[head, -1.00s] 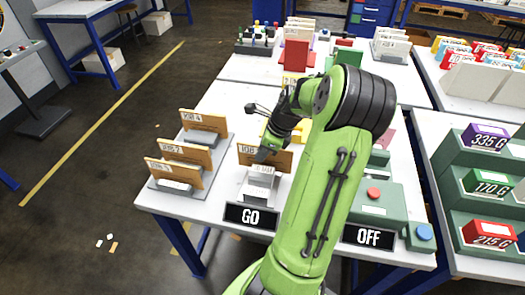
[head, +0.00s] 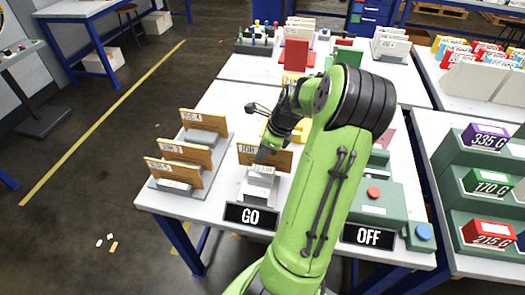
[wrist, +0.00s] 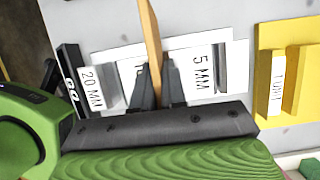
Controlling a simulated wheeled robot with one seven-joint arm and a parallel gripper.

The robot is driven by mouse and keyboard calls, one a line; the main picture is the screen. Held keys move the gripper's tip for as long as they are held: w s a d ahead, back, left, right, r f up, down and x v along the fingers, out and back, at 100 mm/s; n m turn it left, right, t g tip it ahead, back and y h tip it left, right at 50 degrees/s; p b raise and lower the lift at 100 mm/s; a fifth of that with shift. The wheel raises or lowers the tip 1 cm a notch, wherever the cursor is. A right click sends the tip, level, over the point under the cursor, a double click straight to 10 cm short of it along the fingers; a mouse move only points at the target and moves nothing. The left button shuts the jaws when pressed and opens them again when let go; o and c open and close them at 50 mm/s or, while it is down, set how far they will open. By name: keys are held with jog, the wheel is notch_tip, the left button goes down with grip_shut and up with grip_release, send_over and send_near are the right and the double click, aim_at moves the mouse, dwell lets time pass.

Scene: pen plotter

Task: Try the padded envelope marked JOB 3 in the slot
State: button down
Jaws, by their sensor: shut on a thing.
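A tan padded envelope (head: 279,159) with a white label starting "JOB" is held upright over the pale slot block (head: 260,185) on the near table. My arm hides the last figure of its label. My gripper (head: 266,152) is shut on this envelope from above. In the wrist view the envelope (wrist: 151,45) shows edge-on between the dark fingers (wrist: 158,98). It stands between a part marked 20 MM (wrist: 92,88) and one marked 5 MM (wrist: 203,70). I cannot tell whether its lower edge is inside the slot.
A grey rack (head: 222,160) at left holds three more tan envelopes, the far one (head: 203,122) marked JOB 4. GO (head: 251,216) and OFF (head: 369,236) signs line the front edge. A green machine with a red button (head: 374,193) stands at right. A yellow part (wrist: 262,30) lies beside the slot.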

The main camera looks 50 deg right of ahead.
jog(key=shift+r+p, duration=3.5)
jog(key=shift+p, duration=0.55)
jog(key=shift+r, duration=0.1)
